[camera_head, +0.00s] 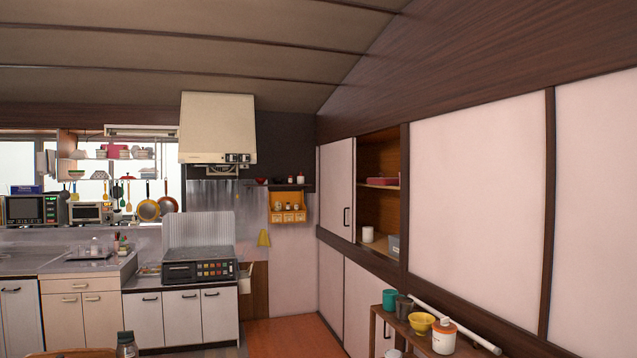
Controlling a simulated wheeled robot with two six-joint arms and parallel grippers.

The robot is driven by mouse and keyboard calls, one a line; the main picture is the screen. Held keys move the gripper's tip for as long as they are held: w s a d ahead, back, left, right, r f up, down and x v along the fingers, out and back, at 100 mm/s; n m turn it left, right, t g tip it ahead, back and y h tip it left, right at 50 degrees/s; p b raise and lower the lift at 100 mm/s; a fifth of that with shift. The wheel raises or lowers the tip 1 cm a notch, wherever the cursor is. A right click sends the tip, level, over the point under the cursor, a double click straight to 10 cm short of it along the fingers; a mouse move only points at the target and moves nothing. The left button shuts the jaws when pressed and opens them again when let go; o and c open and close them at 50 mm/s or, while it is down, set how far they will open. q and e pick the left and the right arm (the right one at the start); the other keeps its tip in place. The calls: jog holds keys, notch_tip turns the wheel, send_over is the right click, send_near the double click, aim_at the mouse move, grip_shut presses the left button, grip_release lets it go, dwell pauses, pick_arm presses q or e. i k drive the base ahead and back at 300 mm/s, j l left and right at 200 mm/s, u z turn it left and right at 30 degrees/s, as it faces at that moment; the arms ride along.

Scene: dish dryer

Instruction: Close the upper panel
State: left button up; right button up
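A white upper panel (335,190) with a dark vertical handle is on the right-hand wall, towards the far corner. Beside it, on its right, the upper cupboard (367,148) stands open. Its brown inside shows a shelf with a reddish item (382,182), and below that a white cup (367,234) and a grey box (394,245). A larger white panel (475,190) lies to the right of the opening, past a dark post. Neither of my grippers is in view.
A brown shelf unit (412,336) below the large panel holds a teal cup (389,300), a yellow bowl (421,323) and a white jar (444,337). A pale pole (455,323) slants behind them. The stove (199,271) and counters line the far wall. Orange floor (290,337) is clear.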

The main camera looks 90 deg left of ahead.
aim_at(337, 159)
jog(key=u, duration=2.75)
jog(key=i+l, duration=0.1)
jog(key=i, duration=0.45)
jog(key=i+l, duration=0.1)
jog(key=i, duration=0.45)
jog(key=i+u, duration=0.3)
jog(key=i, duration=0.55)
jog(key=i+l+u, duration=0.1)
jog(key=i+u, duration=0.25)
jog(key=i, duration=0.45)
jog(key=i+j, duration=0.1)
jog(key=i, duration=3.25)
jog(key=z, duration=0.05)
